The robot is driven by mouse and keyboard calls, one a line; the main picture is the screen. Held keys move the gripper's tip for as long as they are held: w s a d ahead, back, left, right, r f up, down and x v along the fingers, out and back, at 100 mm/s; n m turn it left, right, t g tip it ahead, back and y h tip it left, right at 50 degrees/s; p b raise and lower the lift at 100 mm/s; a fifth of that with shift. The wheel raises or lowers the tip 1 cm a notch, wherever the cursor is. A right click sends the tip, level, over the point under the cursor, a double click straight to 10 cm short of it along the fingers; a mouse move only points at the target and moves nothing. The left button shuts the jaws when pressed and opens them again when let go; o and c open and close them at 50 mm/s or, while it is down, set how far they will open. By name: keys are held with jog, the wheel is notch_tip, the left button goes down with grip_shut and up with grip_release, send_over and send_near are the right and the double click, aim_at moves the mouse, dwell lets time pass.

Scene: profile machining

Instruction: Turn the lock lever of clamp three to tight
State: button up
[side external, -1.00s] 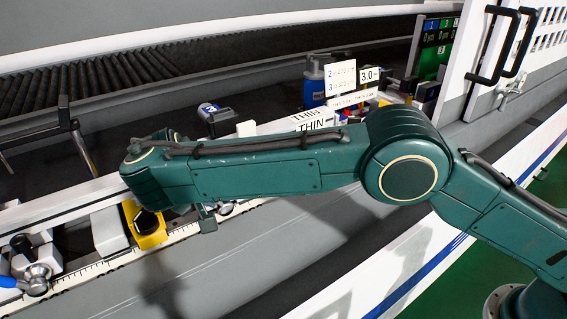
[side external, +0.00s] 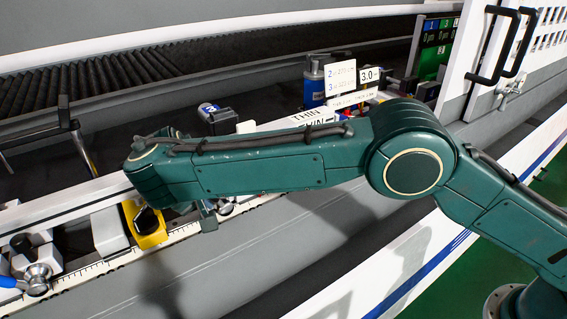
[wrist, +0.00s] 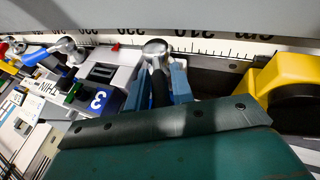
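Clamp three, with a blue label (wrist: 99,99) marked 3, shows in the wrist view left of my gripper. My gripper (wrist: 160,86) has its two blue-grey fingers on either side of a dark bar, just below a round silver lever hub (wrist: 155,48). I cannot tell whether the fingers touch the bar. In the side view my gripper (side external: 207,216) is low by the rail, right of the yellow block, mostly hidden by my wrist. A silver part (side external: 226,206) shows just right of it; the rest of the lever is hidden there.
The yellow block (side external: 148,226) with a black knob stands close left of my gripper; it also shows in the wrist view (wrist: 286,82). A ruler scale (wrist: 232,48) runs along the rail. A clamp with a blue handle (side external: 10,282) is far left.

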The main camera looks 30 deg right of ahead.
aim_at(224, 198)
jog(key=shift+d+r+m+y, duration=0.25)
jog(key=shift+d+y, duration=0.3)
jog(key=shift+y, duration=0.65)
jog(key=shift+d+y, duration=0.3)
jog(key=shift+y, duration=0.4)
jog(key=shift+d+f+m+y, duration=0.1)
jog(key=shift+d+m+y, duration=0.4)
jog(key=shift+y, duration=0.75)
jog(key=shift+d+f+m+y, duration=0.1)
jog(key=shift+d+m+y, duration=0.15)
jog(key=shift+d+y, duration=0.7)
jog(key=v, duration=1.4)
jog(key=s+d+r+h, duration=0.1)
jog(key=s+d+r, duration=0.3)
jog(key=s+d, duration=0.4)
jog(key=shift+s+d+r+n+t, duration=0.2)
jog(key=shift+s+d+n+t, duration=0.1)
jog(key=shift+d, duration=1.65)
